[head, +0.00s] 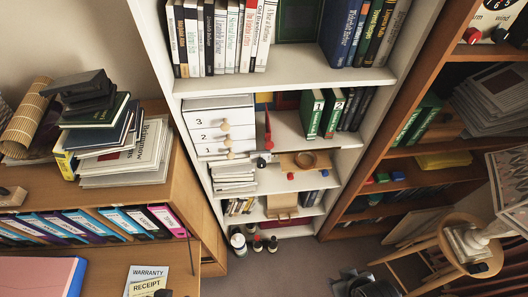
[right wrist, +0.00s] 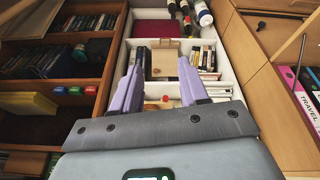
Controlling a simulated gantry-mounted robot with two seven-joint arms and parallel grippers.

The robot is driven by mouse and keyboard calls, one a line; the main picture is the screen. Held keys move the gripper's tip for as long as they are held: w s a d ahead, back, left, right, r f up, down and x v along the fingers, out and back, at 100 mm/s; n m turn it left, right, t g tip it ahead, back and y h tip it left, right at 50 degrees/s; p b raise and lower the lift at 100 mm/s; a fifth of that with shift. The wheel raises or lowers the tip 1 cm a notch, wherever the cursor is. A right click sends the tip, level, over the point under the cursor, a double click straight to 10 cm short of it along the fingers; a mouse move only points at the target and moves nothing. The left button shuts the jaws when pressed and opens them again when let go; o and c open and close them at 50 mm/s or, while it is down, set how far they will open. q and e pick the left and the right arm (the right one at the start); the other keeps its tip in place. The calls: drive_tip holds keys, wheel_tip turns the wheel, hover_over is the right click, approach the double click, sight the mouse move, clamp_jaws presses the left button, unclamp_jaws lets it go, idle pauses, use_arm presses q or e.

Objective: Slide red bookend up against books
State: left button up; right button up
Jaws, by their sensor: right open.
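The red bookend (head: 268,130) stands upright on the middle shelf of the white bookcase, in the head view. It is just right of a white drawer box. To its right, across a stretch of bare shelf, stand the books: two green volumes marked 1 (head: 313,114) and 2 (head: 332,112), with dark books beside them. The bookend and books are apart. My right gripper (head: 352,281) is at the bottom of the head view, low and away from the bookend. In the right wrist view its purple fingers (right wrist: 161,56) are spread and empty. I cannot make out the bookend there.
The white drawer box (head: 212,128) fills the shelf's left end. A brown bookcase (head: 440,60) stands at right, a cabinet with binders (head: 190,205) at left. A stool (head: 470,235) stands at lower right.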

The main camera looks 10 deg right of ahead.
drive_tip(key=w+t, duration=0.2)
drive_tip(key=w, duration=0.1)
drive_tip(key=t+b, duration=0.7)
drive_tip(key=t, duration=0.5)
approach(269, 147)
drive_tip(key=w, duration=0.2)
drive_tip(key=shift+n, duration=0.4)
drive_tip(key=w+p, duration=0.2)
drive_tip(key=w, duration=0.7)
drive_tip(key=shift+w+f, duration=0.1)
drive_tip(key=shift+w, duration=0.55)
